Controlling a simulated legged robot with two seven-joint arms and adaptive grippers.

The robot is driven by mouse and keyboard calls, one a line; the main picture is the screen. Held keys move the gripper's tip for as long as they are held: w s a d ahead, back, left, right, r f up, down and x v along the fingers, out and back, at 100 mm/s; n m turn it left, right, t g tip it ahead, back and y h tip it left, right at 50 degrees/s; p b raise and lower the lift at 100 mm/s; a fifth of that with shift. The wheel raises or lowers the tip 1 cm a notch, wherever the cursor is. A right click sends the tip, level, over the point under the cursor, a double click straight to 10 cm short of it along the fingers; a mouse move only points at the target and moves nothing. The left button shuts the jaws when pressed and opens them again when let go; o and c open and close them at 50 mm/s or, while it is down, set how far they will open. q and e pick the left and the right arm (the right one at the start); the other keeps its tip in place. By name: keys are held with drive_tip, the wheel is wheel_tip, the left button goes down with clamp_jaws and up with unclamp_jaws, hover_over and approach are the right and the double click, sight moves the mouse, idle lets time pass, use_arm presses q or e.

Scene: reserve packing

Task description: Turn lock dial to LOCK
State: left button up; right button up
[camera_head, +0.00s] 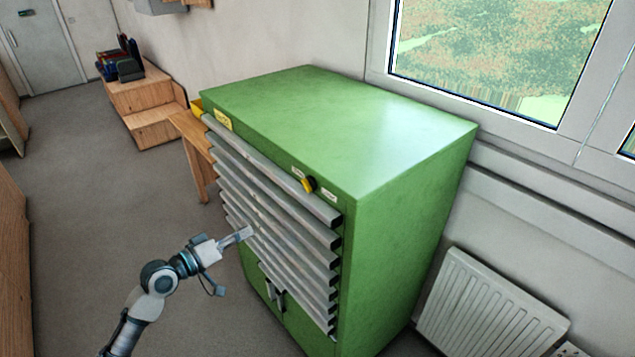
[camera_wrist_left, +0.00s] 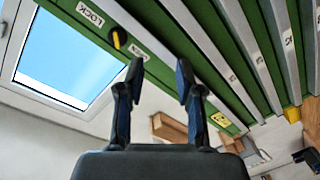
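The lock dial (camera_head: 309,184), yellow and black, sits on the top front edge strip of the green cabinet (camera_head: 400,140), between two small white labels. It also shows in the wrist view (camera_wrist_left: 119,38), with the LOCK label (camera_wrist_left: 90,13) beside it and another label (camera_wrist_left: 137,49) on its other side, partly behind a fingertip. Which label the dial points to is too small to tell. My left gripper (camera_head: 247,232) is in front of the drawers, lower and left of the dial. In the wrist view its two fingers (camera_wrist_left: 159,75) are apart with nothing between them. My right gripper is not seen.
Several grey drawer fronts (camera_head: 270,215) run below the dial, all looking closed. A radiator (camera_head: 490,310) stands right of the cabinet under the window. A wooden table (camera_head: 190,135) is behind it at the left. The floor (camera_head: 80,200) at left is clear.

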use_arm(q)
wheel_tip(320, 180, up, 7)
drive_tip(key=s+d+h, duration=0.1)
drive_tip(key=s, duration=0.1)
drive_tip(key=p, duration=0.4)
approach(304, 186)
drive_tip(key=shift+m, duration=0.3)
drive_tip(key=x, duration=0.9)
drive_tip(key=shift+f, duration=0.1)
drive_tip(key=shift+a, duration=0.15)
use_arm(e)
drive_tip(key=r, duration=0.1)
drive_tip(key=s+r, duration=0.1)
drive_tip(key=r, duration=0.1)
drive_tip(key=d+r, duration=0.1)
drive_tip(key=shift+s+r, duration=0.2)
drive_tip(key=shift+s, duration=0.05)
use_arm(q)
drive_tip(key=shift+a, duration=0.1)
drive_tip(key=shift+c, duration=0.2)
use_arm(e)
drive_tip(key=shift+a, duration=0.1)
use_arm(q)
clamp_jaws()
drive_tip(key=shift+s, duration=0.1)
